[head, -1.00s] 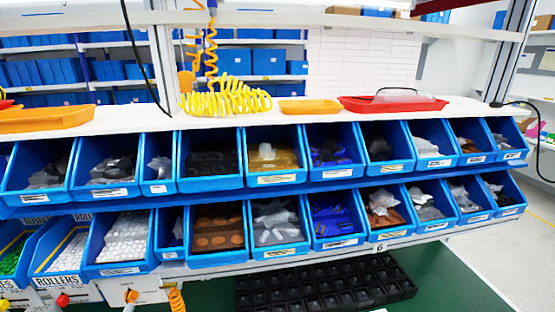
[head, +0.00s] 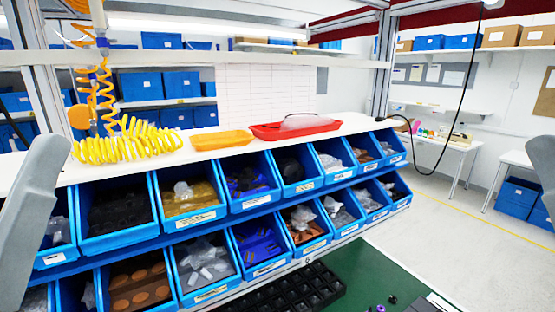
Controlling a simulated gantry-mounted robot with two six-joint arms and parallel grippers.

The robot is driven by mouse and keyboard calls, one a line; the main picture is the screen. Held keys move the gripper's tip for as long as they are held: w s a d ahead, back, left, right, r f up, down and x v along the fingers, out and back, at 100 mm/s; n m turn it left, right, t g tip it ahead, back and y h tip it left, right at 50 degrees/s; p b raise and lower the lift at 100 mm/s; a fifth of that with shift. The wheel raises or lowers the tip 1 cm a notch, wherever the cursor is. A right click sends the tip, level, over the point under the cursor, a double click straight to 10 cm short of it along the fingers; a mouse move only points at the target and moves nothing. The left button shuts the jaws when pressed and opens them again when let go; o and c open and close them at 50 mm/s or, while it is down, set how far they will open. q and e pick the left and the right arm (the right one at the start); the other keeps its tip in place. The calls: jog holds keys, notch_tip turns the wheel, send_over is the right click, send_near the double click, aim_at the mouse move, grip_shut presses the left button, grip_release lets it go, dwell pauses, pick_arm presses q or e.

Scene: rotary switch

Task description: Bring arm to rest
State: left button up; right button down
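Part of my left arm (head: 32,215), a grey link, stands at the left edge of the head view, in front of the blue bins. A grey part of my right arm (head: 544,165) shows at the right edge. Neither gripper's fingers are in the picture, so I cannot see whether they hold anything. On the green work surface (head: 368,270) at the bottom lie a small black part (head: 392,299) and a small purple part (head: 380,308), too small to identify.
Two rows of blue bins (head: 210,220) with parts cross the view. A black compartment tray (head: 290,291) lies below them. A yellow coiled hose (head: 125,140), an orange tray (head: 221,139) and a red tray (head: 295,127) are on the shelf above. Open floor (head: 480,240) lies to the right.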

pick_arm(q)
notch_tip(320, 180, up, 19)
jog(key=p, duration=1.6)
jog(key=shift+w, duration=0.15)
pick_arm(e)
notch_tip(320, 180, up, 19)
pick_arm(q)
jog(key=shift+y, duration=0.3)
pick_arm(e)
jog(key=shift+w+r, duration=0.1)
